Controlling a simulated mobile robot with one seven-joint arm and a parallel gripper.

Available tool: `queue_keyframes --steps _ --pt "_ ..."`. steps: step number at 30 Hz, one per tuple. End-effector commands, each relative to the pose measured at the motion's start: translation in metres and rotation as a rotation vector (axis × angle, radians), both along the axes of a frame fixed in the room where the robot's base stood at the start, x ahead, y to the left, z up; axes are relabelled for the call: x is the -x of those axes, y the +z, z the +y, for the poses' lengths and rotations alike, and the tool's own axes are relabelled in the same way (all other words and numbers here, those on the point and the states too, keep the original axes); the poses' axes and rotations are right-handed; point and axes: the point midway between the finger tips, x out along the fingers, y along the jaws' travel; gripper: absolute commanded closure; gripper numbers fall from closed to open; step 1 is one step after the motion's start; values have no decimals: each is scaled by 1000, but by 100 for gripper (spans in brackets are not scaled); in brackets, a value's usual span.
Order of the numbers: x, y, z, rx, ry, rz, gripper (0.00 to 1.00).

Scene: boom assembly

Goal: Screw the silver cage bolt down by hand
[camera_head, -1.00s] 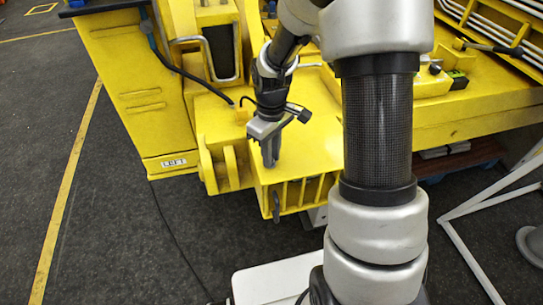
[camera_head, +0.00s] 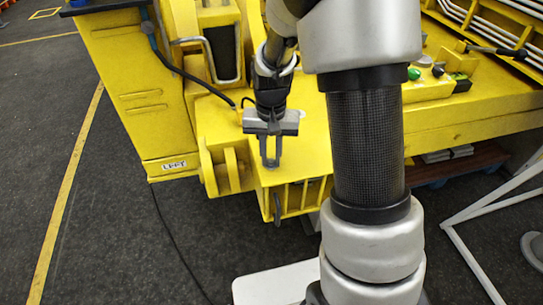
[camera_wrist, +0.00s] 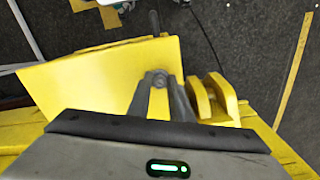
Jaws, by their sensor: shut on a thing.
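The silver cage bolt (camera_wrist: 158,78) shows in the wrist view as a small grey round head at the top face of the yellow cage (camera_wrist: 95,80). My gripper (camera_wrist: 159,84) has its two grey fingers closed in on the bolt head from both sides. In the head view my gripper (camera_head: 270,162) points down at the top of the yellow cage (camera_head: 300,165), near its left side. The bolt is too small and too covered by the fingers to make out there. How far its shank sits in the cage is hidden.
Two yellow lugs (camera_head: 222,170) stand just left of the cage. A dark hook (camera_head: 278,208) hangs at the cage's front. A black cable (camera_head: 185,75) runs behind my gripper. A white-framed stand (camera_head: 470,210) is at the right. The dark floor at the left is open.

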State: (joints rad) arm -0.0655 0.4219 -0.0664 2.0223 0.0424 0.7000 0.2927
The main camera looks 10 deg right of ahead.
Motion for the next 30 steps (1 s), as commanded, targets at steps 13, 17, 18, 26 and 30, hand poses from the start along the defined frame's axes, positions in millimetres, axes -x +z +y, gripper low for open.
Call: queue_keyframes --steps 13,17,18,26,30 --pt "-5 5 3 -1 -406 -12 100" --pt "-6 5 3 -2 -500 -13 100" --pt "-6 5 3 -2 -525 -13 100" --pt "-7 5 3 -3 -645 -13 100" --pt "-7 5 4 -4 -676 -12 100"
